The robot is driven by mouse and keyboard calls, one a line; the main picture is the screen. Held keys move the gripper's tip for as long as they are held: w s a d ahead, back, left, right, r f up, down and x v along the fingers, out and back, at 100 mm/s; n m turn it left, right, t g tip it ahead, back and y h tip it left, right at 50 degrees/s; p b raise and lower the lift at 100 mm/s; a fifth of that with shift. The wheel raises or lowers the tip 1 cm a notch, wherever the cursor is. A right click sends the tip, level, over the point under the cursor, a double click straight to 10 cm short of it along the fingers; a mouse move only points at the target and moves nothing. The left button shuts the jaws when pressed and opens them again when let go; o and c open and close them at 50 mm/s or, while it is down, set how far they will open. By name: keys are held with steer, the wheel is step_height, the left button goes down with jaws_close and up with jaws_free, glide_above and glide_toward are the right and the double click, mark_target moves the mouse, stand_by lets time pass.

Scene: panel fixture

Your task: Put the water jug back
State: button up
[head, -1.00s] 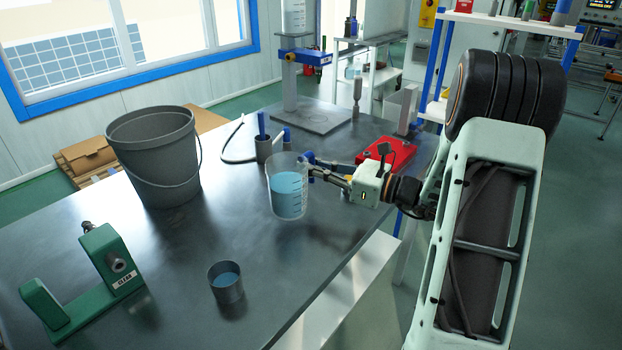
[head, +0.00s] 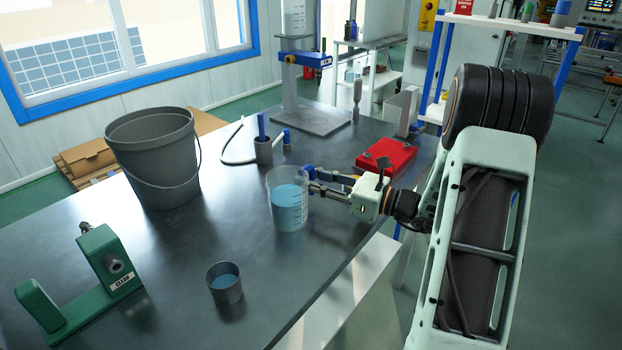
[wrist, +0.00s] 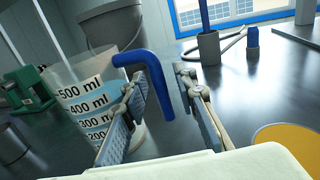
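The clear water jug (head: 289,208), part filled with blue water, stands upright on the dark bench in the head view. In the wrist view the jug (wrist: 83,100) is at the left, with volume marks, and its blue handle (wrist: 150,72) hooks down between my fingers. My gripper (head: 318,181) is at the jug's right side at handle height. In the wrist view my gripper (wrist: 164,82) is open around the handle, with a clear gap to the right finger. Whether the left finger touches the handle I cannot tell.
A grey bucket (head: 155,165) stands behind left of the jug. A red box (head: 387,158) lies behind my gripper. A grey holder (head: 264,153) stands behind the jug.

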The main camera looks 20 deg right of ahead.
steer(key=shift+r, duration=0.25)
steer(key=p+v, duration=0.2)
steer(key=v, duration=1)
steer(key=shift+f, duration=0.15)
